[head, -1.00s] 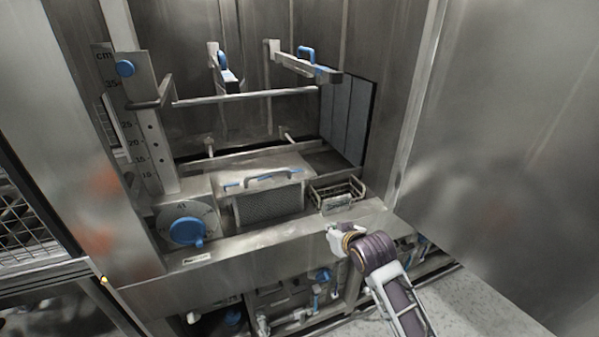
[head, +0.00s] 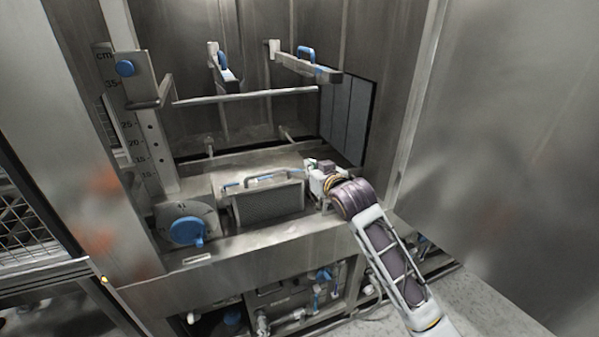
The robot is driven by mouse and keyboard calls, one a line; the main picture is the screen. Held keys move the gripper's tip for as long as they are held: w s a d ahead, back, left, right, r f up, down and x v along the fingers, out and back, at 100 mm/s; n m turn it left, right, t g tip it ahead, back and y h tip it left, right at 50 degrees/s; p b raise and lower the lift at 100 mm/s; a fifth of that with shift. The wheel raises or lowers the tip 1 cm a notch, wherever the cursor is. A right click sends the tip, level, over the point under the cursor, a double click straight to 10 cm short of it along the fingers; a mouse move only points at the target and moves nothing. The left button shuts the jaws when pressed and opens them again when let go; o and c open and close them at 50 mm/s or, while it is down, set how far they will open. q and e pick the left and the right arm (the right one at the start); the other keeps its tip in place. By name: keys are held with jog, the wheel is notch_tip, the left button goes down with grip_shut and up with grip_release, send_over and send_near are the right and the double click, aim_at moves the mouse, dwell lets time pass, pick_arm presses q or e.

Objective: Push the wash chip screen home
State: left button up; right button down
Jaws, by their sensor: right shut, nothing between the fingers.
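The wash chip screen (head: 268,205) appears to be the dark mesh panel with a steel top and a blue-marked bar handle (head: 265,180). It sits upright in the ledge at the front of the washer opening. My right gripper (head: 312,168) is shut and empty, just right of the screen's top right end. I cannot tell whether it touches the screen. The gripper and wrist hide the spot right of the screen. My left gripper is out of view.
A blue dial knob (head: 187,231) is on the left of the ledge, below an upright centimetre scale (head: 137,125). A horizontal rail (head: 245,96) crosses the opening, with blue-handled arms (head: 306,62) above. A large steel wall (head: 500,150) stands on the right.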

jog(key=shift+w+f, duration=0.1)
jog(key=shift+w, duration=0.1)
jog(key=p, duration=0.2)
send_over(298, 205)
jog(key=s, duration=0.1)
jog(key=f, duration=0.2)
jog(key=shift+d+f, duration=0.2)
jog(key=shift+f, duration=0.2)
jog(key=shift+s+f, duration=0.1)
jog(key=shift+f, duration=1.7)
notch_tip(298, 205, down, 15)
jog(key=b, duration=0.5)
jog(key=shift+f, duration=0.3)
